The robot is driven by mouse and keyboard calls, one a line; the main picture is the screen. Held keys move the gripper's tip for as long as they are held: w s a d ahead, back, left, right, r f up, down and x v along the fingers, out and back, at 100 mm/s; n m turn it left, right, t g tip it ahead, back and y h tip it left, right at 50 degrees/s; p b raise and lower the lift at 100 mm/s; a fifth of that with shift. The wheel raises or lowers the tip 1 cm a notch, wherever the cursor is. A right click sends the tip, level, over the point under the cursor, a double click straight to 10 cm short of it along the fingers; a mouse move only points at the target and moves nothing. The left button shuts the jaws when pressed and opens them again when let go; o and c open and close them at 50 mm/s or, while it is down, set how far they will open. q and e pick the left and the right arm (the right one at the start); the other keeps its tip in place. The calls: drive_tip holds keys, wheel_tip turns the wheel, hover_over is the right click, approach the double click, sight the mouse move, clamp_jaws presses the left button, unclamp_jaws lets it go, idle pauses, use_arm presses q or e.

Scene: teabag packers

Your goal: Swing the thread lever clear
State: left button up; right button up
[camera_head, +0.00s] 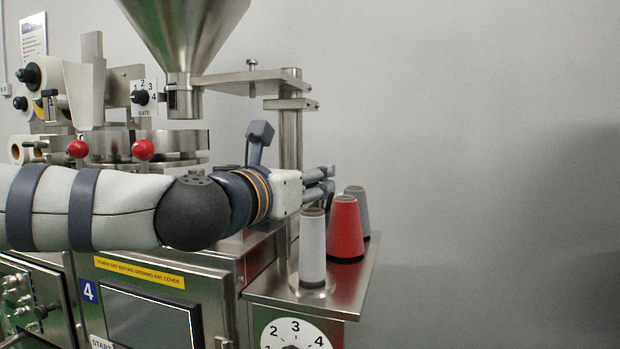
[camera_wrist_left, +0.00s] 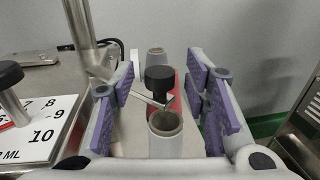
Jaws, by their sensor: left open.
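The thread lever shows in the left wrist view as a thin metal arm (camera_wrist_left: 148,99) with a black knob (camera_wrist_left: 160,79). The knob stands between my two purple-padded fingers, with a gap on each side. My left gripper (camera_head: 322,184) is open beside the thread cones; in its wrist view (camera_wrist_left: 162,86) it holds nothing. A white cone (camera_head: 312,250), a red cone (camera_head: 345,228) and a grey cone (camera_head: 361,208) stand on the steel shelf (camera_head: 358,278). In the head view I cannot make out the lever, likely hidden by my gripper.
Two red knobs (camera_head: 143,150) sit behind my forearm. In the wrist view, a numbered ML scale (camera_wrist_left: 45,128) with a black-topped knob (camera_wrist_left: 9,75) is at left.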

use_arm(q)
drive_tip(key=shift+x, duration=0.75)
clamp_jaws()
use_arm(e)
drive_tip(key=shift+w, duration=0.1)
